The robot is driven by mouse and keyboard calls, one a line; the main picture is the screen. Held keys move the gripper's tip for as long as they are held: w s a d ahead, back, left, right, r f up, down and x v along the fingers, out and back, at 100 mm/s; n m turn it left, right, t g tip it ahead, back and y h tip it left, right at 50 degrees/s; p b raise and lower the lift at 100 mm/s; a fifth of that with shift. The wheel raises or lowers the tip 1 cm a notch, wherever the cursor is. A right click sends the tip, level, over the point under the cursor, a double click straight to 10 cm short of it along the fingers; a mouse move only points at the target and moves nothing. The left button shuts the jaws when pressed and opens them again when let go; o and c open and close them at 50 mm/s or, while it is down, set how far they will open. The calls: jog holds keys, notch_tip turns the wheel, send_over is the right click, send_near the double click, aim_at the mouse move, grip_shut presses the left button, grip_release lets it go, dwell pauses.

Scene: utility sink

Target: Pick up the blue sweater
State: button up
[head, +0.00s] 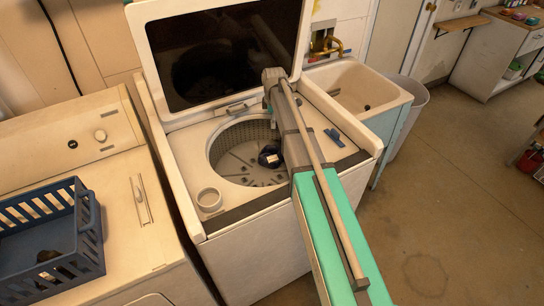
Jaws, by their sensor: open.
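My arm reaches from the lower right up over the washer and bends down at the raised lid. My gripper cannot be made out; the arm links hide the space beside the bundle. Whether anything touches the bundle cannot be told.
The washer lid (220,50) stands open behind the drum. A blue basket (50,245) rests on the left machine. A sink (355,88) stands right; floor beyond is clear.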

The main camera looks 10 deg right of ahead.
aim_at(273, 145)
jog(key=shift+f+b, duration=4.2)
jog(key=shift+f, duration=0.1)
jog(key=shift+f, duration=0.1)
jog(key=shift+s+a+f+b, duration=0.1)
jog(key=shift+f+b, duration=1.15)
jog(key=shift+b, duration=0.05)
jog(key=shift+s+a+f+b, duration=0.1)
jog(key=shift+f+b, duration=1.1)
jog(key=shift+b, duration=0.1)
grip_shut()
